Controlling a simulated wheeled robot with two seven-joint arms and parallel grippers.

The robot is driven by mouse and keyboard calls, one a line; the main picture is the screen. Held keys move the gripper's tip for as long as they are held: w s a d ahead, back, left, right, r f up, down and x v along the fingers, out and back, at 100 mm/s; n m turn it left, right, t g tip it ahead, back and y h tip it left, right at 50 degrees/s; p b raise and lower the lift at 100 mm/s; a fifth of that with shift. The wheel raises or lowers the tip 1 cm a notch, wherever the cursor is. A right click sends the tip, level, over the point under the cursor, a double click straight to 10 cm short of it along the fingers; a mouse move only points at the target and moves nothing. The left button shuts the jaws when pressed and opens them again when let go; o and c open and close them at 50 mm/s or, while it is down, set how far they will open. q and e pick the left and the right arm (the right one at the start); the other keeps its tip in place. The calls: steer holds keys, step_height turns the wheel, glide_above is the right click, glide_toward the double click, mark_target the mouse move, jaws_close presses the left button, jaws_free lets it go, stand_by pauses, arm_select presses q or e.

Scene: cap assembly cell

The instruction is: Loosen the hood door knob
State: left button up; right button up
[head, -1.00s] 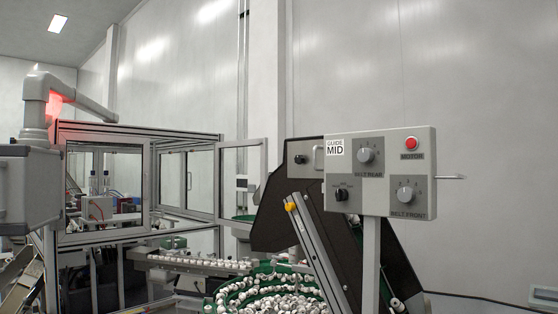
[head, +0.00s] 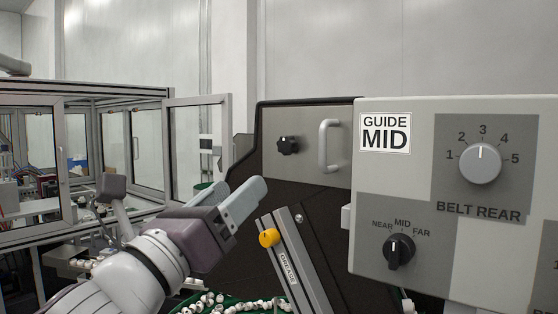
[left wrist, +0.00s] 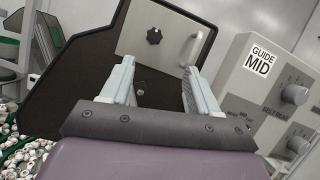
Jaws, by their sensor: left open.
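The hood door (head: 310,150) is a grey panel on the dark hood, with a black lobed knob (head: 288,145) at its left and a pale bar handle (head: 328,146) at its right. The door looks closed. In the left wrist view the knob (left wrist: 154,36) and the handle (left wrist: 189,50) lie beyond my fingers, the knob between them. My left gripper (head: 243,200) is open and empty, below and left of the knob and apart from it. Its two fingers also show in the left wrist view (left wrist: 158,78). My right gripper is not in view.
A control box (head: 455,250) with a GUIDE MID label and dials stands close at the right. A slanted metal rail (head: 294,262) with a yellow knob (head: 269,237) rises below the door. White caps (head: 215,300) lie in a green bowl underneath. A glazed enclosure (head: 85,90) stands at the left.

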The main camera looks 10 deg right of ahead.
arm_select(q)
steer(key=p, duration=0.5)
glide_toward(284, 152)
steer(key=x, duration=0.5)
steer(key=shift+w+a+r, duration=0.1)
steer(key=shift+r, duration=0.25)
steer(key=p+x, duration=0.2)
steer(key=shift+d+r, duration=0.25)
steer(key=shift+d, duration=0.05)
steer(key=shift+w+d+r, duration=0.1)
steer(key=shift+d, duration=0.15)
steer(key=shift+w+d+f, duration=0.2)
steer(key=shift+w+f, duration=0.05)
steer(key=shift+w, duration=0.2)
steer(key=shift+s+r, duration=0.1)
steer(key=shift+s, duration=0.05)
steer(key=c, duration=1)
steer(key=shift+c, duration=0.2)
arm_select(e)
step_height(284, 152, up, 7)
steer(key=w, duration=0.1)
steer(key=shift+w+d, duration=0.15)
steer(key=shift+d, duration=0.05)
